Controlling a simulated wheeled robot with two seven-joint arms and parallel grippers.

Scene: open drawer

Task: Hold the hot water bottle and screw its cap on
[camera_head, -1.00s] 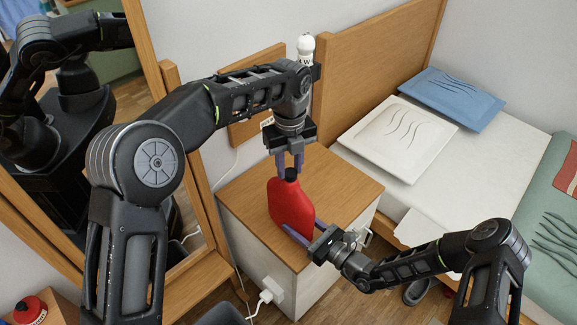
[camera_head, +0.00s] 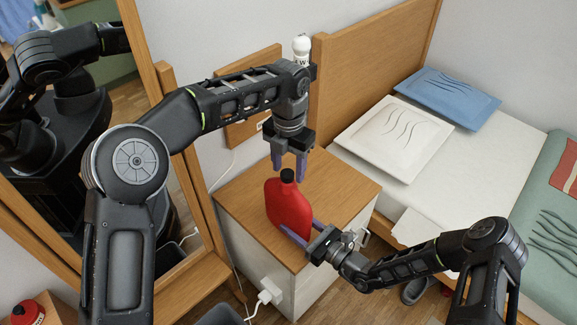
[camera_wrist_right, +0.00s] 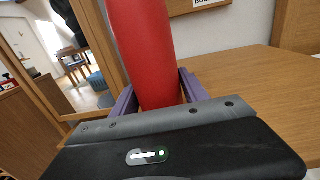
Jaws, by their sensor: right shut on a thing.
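The red hot water bottle (camera_head: 288,208) stands upright on the bedside cabinet, with its black cap (camera_head: 287,175) on the neck. How tightly the cap sits, I cannot tell. My right gripper (camera_head: 300,229) is shut on the lower part of the bottle from the front right. The right wrist view shows the red bottle (camera_wrist_right: 143,50) between the purple fingers; the cap is out of that picture. My left gripper (camera_head: 288,168) points down just above the cap, with its purple fingers apart and nothing held between them.
The wooden cabinet top (camera_head: 345,190) is clear to the right of the bottle. A mirror (camera_head: 180,225) stands at the left and the bed's headboard (camera_head: 365,60) rises behind. A white plug (camera_head: 270,292) is on the cabinet's side.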

